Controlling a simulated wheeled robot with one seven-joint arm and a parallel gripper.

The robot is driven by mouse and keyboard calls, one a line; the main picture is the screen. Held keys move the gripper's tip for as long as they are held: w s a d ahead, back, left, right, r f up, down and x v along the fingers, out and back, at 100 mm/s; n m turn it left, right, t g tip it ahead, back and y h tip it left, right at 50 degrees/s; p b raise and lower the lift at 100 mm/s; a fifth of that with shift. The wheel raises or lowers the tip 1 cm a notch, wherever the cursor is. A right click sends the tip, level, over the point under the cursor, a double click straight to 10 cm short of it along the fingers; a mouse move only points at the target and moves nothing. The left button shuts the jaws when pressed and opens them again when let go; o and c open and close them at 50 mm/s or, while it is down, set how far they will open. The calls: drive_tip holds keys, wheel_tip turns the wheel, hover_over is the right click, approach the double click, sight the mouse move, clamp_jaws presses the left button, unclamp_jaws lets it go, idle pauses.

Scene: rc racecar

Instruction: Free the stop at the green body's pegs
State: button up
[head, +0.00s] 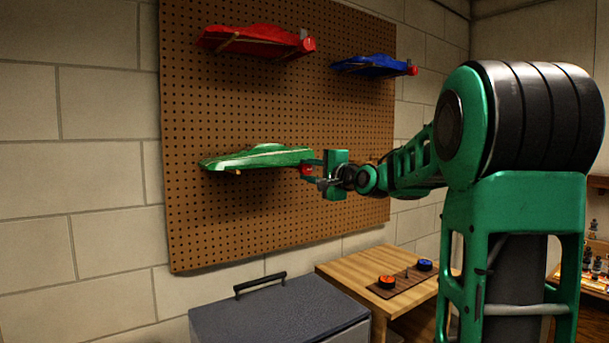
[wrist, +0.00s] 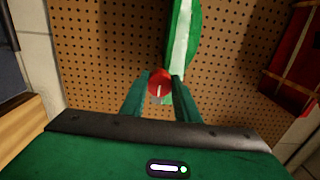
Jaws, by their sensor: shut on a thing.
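The green body (head: 258,157) hangs low on the pegboard, with a white stripe along it. In the wrist view the green body (wrist: 182,38) runs up from the gripper. A red round stop (wrist: 159,84) with a pale mark on its face sits at its near end. The red stop also shows small in the head view (head: 307,169). My gripper (wrist: 159,92) is shut on the red stop, one green finger on each side. In the head view my gripper (head: 312,172) meets the right end of the green body. The pegs behind the stop are mostly hidden.
A red body (head: 255,40) and a blue body (head: 372,66) hang higher on the pegboard (head: 230,225), each with a red stop at its right end. Below stand a grey box (head: 280,318) with a handle and a wooden table (head: 350,272) with an orange knob and a blue knob.

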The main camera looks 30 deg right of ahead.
drive_tip(key=shift+d+f, duration=0.15)
drive_tip(key=shift+f, duration=0.15)
drive_tip(key=o, duration=1)
drive_tip(key=shift+o, duration=0.2)
drive_tip(key=shift+r, duration=0.15)
drive_tip(key=shift+s, duration=0.15)
drive_tip(key=s, duration=1)
drive_tip(key=shift+s+d, duration=0.15)
drive_tip(key=shift+s, duration=0.1)
